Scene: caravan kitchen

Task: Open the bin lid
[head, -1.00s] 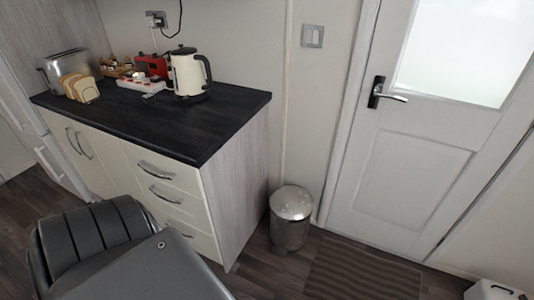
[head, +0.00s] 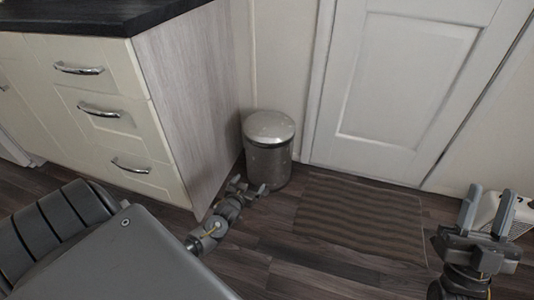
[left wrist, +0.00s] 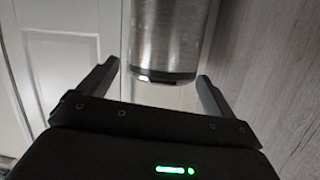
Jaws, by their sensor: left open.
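The bin (head: 268,160) is a small round metal pedal bin with a domed lid (head: 270,126). It stands upright on the floor between the cabinet's end panel and the door, and its lid is shut. My left gripper (head: 250,188) is low in front of the bin, near its base, open and empty. My right gripper (head: 489,212) is open and empty at the right, away from the bin.
A pale cabinet (head: 110,110) with drawers and a dark worktop (head: 90,15) stands left of the bin. A white door (head: 400,90) is behind at the right. A ribbed mat (head: 360,215) lies on the floor. A white box (head: 516,212) stands behind my right gripper.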

